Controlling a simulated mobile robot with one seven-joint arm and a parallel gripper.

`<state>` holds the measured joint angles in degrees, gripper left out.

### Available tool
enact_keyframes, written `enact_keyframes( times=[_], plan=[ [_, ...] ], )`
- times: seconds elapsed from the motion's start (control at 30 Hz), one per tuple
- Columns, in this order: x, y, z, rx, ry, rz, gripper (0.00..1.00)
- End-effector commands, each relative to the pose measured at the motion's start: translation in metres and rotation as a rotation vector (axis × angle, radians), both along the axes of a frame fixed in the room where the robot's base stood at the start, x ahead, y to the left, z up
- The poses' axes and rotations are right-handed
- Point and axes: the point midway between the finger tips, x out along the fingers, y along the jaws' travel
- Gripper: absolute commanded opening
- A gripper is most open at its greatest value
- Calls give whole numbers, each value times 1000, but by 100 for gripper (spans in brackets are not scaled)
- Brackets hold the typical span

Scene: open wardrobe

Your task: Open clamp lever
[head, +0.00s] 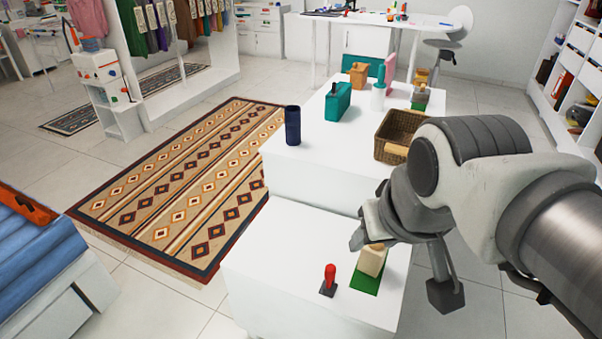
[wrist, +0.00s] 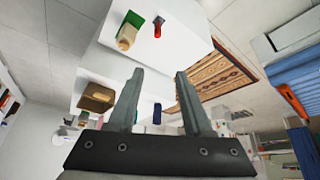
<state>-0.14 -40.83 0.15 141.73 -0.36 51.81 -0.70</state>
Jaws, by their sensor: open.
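The clamp lever, a red upright handle (head: 329,275) on a small dark base, stands on the lower white table top (head: 270,255). It also shows near the top of the wrist view, as a red handle (wrist: 158,30). My gripper (wrist: 158,76) is open, with two grey fingers apart and nothing between them. In the head view my gripper (head: 358,238) hangs above and to the right of the lever, apart from it. A beige block on a green base (head: 367,282) stands right of the lever, partly close under my gripper.
A wicker basket (head: 402,128), a dark blue cylinder (head: 293,125), a teal box (head: 338,101) and other items stand on the higher white surface behind. A patterned rug (head: 175,190) lies left. The table top left of the lever is clear.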

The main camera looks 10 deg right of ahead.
Motion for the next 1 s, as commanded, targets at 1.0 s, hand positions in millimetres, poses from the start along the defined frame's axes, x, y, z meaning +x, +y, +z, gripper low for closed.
enact_keyframes(
  times=[1.0],
  plan=[
    [240,38,-130,-262,466,524,0]
  ],
)
